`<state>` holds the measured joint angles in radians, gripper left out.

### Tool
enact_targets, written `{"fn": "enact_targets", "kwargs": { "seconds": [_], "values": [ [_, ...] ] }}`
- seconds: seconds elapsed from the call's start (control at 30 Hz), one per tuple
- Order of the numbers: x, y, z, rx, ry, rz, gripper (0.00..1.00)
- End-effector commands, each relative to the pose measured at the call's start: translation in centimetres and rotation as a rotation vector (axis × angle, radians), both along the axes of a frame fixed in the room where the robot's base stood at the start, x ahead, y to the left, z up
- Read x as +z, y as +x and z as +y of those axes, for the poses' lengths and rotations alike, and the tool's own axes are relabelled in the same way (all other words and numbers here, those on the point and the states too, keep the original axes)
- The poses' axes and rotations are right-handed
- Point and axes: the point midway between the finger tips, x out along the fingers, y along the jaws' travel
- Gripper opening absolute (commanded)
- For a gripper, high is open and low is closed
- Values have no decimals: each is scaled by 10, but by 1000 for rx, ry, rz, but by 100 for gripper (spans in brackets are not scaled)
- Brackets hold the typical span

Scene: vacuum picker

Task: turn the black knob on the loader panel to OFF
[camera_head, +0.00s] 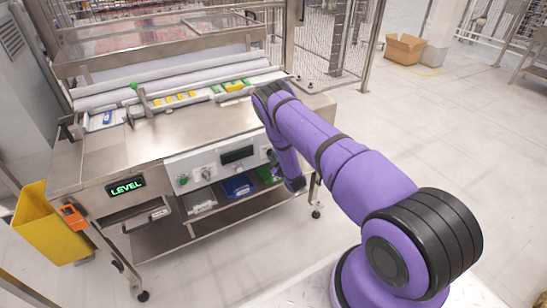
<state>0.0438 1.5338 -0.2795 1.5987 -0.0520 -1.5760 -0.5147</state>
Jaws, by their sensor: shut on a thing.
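The loader panel (222,167) is a pale strip on the front of the steel machine. It carries a green button (183,180), a small knob-like control (206,173) and a dark display (238,155). My purple arm reaches over from the right and bends down in front of the panel's right end. My gripper's fingers are hidden behind the arm's lower links. I cannot make out the black knob or its pointer clearly; the right end of the panel is partly covered by my arm.
A LEVEL display (126,186) glows green at the machine's left. Grey and blue bins (238,187) stand on the shelf below the panel. A yellow bin (50,228) is at the left. A cardboard box (405,49) lies far back.

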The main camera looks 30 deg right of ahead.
Motion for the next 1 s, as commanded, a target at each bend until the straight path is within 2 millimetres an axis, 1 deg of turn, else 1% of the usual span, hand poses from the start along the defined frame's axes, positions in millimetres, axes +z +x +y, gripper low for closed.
{"fn": "enact_targets", "kwargs": {
  "seconds": [0.4, 0.43, 0.53, 0.83, 0.93, 1.0],
  "values": [
    [-1, -1, 0, 0, -8, 3, 0],
    [-1, -1, 0, 0, -8, 3, 19],
    [-1, -1, 0, 0, -7, 3, 42],
    [-1, -1, 0, 0, -7, 1, 43],
    [-1, -8, 0, -1, -6, 4, 43],
    [-1, -17, 0, -1, -6, 4, 43]
  ]
}}
